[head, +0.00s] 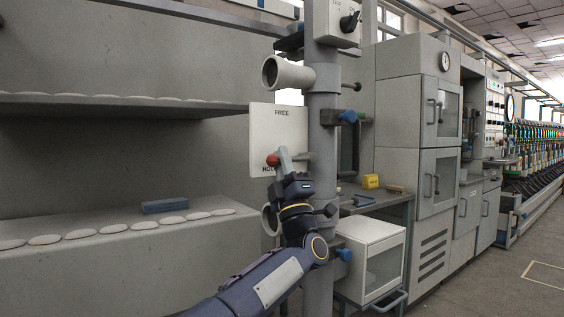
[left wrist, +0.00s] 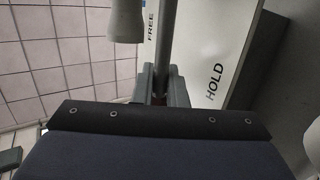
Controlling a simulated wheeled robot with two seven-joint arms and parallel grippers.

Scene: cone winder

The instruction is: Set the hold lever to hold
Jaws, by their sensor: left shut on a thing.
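The hold lever's red knob (head: 272,160) stands out in front of a white plate (head: 262,135) marked FREE at the top and HOLD at the bottom. The knob is low on the plate, just above the partly covered word HOLD. My left gripper (head: 284,154) is shut on the lever beside the knob. In the left wrist view the fingers (left wrist: 163,75) close around the lever's grey rod (left wrist: 167,30), with a bit of red between them. The exact lever angle is hard to tell. My right gripper is not in view.
A shelf at left holds a blue-grey block (head: 165,205) and several pale discs. A white cabinet (head: 372,255) stands right of my arm.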

